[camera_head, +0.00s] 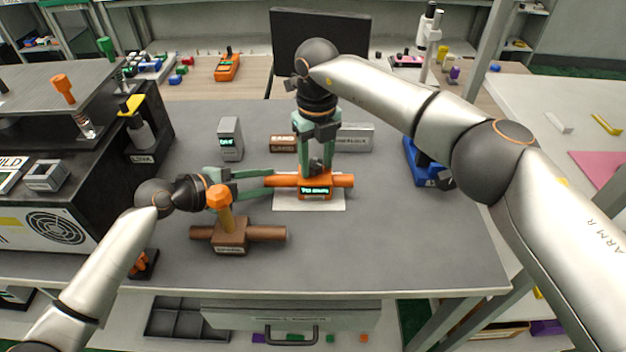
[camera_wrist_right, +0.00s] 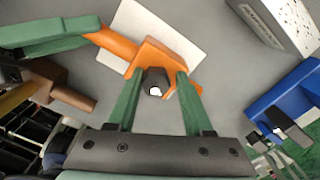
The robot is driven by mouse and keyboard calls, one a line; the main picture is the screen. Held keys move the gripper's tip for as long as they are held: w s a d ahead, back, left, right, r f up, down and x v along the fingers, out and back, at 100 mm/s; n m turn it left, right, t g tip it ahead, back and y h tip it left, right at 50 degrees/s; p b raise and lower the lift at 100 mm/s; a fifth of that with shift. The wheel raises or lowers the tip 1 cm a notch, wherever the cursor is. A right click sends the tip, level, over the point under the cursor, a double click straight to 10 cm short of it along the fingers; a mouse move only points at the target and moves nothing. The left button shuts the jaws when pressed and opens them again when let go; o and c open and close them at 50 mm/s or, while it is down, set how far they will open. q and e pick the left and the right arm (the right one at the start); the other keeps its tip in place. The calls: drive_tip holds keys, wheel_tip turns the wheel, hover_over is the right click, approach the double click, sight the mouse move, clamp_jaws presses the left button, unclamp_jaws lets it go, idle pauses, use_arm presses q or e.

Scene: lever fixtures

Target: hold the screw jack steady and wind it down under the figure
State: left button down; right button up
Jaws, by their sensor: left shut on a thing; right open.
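The orange screw jack (camera_head: 341,181) sits on a white mat (camera_head: 283,203) in the middle of the table. Its front has a small lit display (camera_head: 315,190) whose figure I cannot read surely. My left gripper (camera_head: 268,180) is shut on the jack's left orange bar, also seen in the right wrist view (camera_wrist_right: 113,44). My right gripper (camera_wrist_right: 156,80) comes down from above, with open fingers on either side of the jack's dark knob (camera_wrist_right: 155,84). I cannot tell whether either finger touches the knob. The right gripper partly hides the jack's top in the head view.
A brown fixture (camera_head: 231,236) with an orange-topped post stands in front of my left gripper. Behind are a grey box with a lit display (camera_head: 230,139), a brown label block (camera_head: 282,143) and a pale box (camera_head: 356,137). A blue fixture (camera_head: 420,160) stands right. The front right table is clear.

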use_arm(q)
drive_tip(key=shift+w+r, duration=0.15)
drive_tip(key=shift+r, duration=0.15)
use_arm(e)
drive_tip(key=shift+s+a+f, duration=0.25)
drive_tip(key=shift+s+f, duration=0.15)
drive_tip(key=shift+f, duration=0.05)
use_arm(q)
drive_tip(key=shift+f, duration=0.1)
use_arm(e)
drive_tip(key=shift+w+r, duration=0.1)
drive_tip(key=shift+r, duration=0.65)
use_arm(q)
drive_tip(key=shift+f, duration=0.15)
use_arm(e)
drive_tip(key=shift+w+d+r, duration=0.1)
drive_tip(key=shift+w+r, duration=0.05)
drive_tip(key=shift+r, duration=1.75)
drive_tip(key=shift+r, duration=0.25)
use_arm(q)
drive_tip(key=shift+f, duration=0.1)
use_arm(e)
wheel_tip(320, 180, up, 12)
drive_tip(key=shift+f, duration=0.2)
use_arm(q)
drive_tip(key=c, duration=0.5)
unclamp_jaws()
drive_tip(key=shift+f, duration=0.1)
